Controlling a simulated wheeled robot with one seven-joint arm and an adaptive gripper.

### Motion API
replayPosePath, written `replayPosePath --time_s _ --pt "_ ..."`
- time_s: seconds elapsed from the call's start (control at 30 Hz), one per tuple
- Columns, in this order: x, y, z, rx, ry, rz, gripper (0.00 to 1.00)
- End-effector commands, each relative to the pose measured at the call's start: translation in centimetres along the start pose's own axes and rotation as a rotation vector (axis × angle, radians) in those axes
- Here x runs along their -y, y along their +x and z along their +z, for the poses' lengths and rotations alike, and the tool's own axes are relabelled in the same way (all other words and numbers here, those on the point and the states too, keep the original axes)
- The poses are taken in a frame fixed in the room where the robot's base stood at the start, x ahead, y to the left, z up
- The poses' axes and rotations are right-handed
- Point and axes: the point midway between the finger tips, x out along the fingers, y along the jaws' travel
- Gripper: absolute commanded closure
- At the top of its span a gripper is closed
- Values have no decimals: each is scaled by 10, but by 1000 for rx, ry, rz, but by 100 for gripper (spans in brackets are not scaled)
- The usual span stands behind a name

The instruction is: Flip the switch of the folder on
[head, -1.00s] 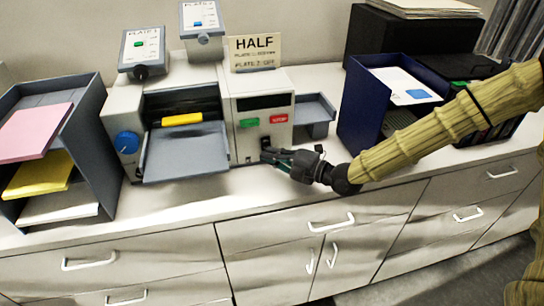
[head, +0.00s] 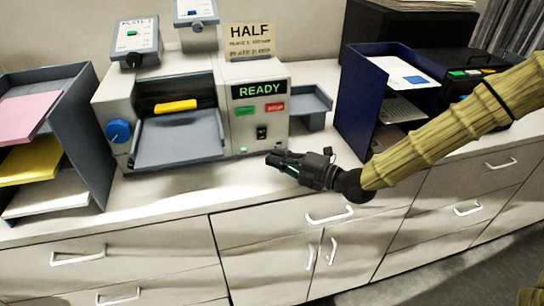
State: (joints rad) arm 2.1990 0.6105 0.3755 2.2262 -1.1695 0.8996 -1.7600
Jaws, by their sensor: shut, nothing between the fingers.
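The folder (head: 200,82) is a light grey machine on the counter, left of centre in the head view. Its display (head: 258,89) is lit and reads READY in green. Below it are a green button (head: 244,111) and a red STOP button (head: 275,107). The black rocker switch (head: 261,133) sits under the buttons and is in plain view. A small green light (head: 243,150) shows low on the front. My gripper (head: 272,158) is shut and empty, just below and in front of the switch, apart from it.
A grey paper rack (head: 85,140) stands at the left and a blue tray rack (head: 358,110) at the right. The counter front between folder and blue rack is mostly free.

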Motion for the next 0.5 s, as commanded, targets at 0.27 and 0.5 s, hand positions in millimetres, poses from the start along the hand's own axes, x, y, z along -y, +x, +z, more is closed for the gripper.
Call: replayPosePath --time_s 0.27,0.5 --pt "8 -43 2 3 0 1 100" --pt "11 -69 2 2 -1 1 100"
